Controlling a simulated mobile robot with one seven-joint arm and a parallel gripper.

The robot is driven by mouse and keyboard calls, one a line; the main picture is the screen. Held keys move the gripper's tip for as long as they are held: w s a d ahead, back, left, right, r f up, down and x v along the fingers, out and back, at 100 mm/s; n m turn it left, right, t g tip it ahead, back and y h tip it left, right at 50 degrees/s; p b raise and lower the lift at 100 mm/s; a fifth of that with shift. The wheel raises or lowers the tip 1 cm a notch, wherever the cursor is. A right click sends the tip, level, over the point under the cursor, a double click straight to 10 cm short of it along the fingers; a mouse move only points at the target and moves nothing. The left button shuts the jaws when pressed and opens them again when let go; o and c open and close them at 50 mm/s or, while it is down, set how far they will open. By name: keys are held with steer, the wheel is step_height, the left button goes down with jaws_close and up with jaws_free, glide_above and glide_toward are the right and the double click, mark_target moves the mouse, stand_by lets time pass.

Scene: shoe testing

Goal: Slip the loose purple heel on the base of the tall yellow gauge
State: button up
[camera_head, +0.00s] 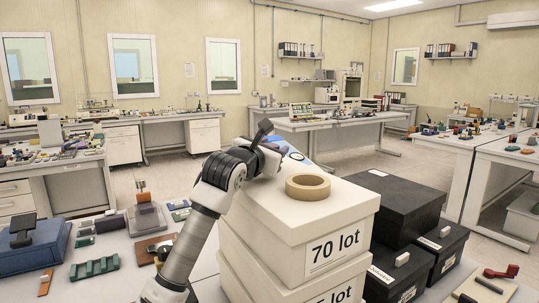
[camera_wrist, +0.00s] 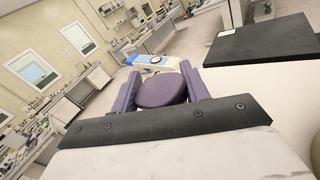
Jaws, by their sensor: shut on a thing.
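In the wrist view, my gripper (camera_wrist: 159,73) is shut on a rounded purple piece, the purple heel (camera_wrist: 161,92). It sits between the two fingers, which look purple-grey too. In the head view my arm reaches up beside the white boxes, and the wrist end of my gripper (camera_head: 258,150) is above and behind their top left edge. The heel cannot be made out there. I cannot make out a tall yellow gauge for certain in either view. A small upright orange-brown piece (camera_head: 140,185) stands on a grey block on the near left table.
Stacked white boxes (camera_head: 300,225) stand close to my arm, with a tan tape roll (camera_head: 308,184) on top. Black boxes (camera_head: 395,200) stand to their right. A blue-and-white thing (camera_wrist: 155,61) shows beyond the heel. Small items crowd the near left table (camera_head: 125,240).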

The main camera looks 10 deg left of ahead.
steer(key=shift+r, duration=0.1)
step_height(320, 180, up, 20)
steer(key=b, duration=0.3)
stand_by(0.6)
